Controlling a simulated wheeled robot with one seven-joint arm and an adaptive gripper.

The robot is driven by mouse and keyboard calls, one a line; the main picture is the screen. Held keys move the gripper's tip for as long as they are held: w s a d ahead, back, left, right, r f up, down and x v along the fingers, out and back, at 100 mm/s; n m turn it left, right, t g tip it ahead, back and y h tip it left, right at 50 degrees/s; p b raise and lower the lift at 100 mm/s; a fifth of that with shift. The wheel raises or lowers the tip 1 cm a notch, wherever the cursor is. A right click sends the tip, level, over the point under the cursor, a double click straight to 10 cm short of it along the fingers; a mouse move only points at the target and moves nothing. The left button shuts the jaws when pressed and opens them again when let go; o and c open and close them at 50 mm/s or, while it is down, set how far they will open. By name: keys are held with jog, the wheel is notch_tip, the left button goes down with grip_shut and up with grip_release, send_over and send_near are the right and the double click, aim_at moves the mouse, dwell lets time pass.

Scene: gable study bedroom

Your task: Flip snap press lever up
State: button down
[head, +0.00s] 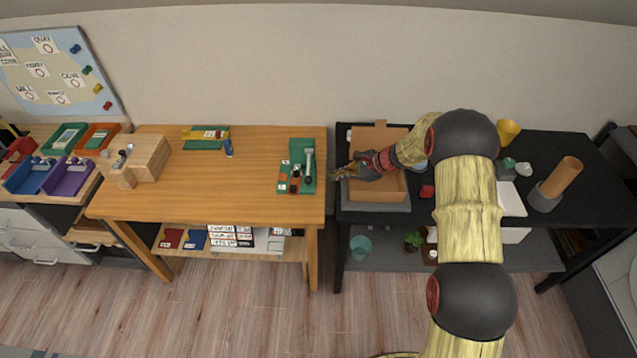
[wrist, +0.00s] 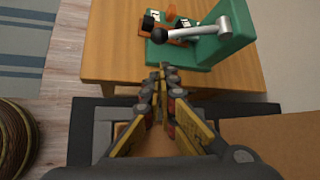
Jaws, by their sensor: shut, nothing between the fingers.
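The snap press (head: 297,168) is a green stand at the right end of the wooden table. Its silver lever (head: 309,163) shows in the head view. In the wrist view, the lever (wrist: 195,32) runs from a pivot at the right to a black ball knob (wrist: 158,35) at the left, over a small orange and black part. Whether the lever is fully down is hard to tell. My gripper (head: 338,174) is over the box on the black table, right of the press. In the wrist view, my gripper (wrist: 160,75) is shut and empty, apart from the press.
The wooden table (head: 225,195) has a green mat (head: 205,144) and a wooden block stand (head: 148,155) toward the left. An open brown box (head: 380,191) lies below my gripper on the black table. A gap separates the tables. The table's middle is clear.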

aim_at(309, 166)
jog(key=b+x, duration=0.1)
jog(key=x, duration=0.9)
jog(key=shift+b, duration=0.35)
jog(key=shift+r, duration=0.2)
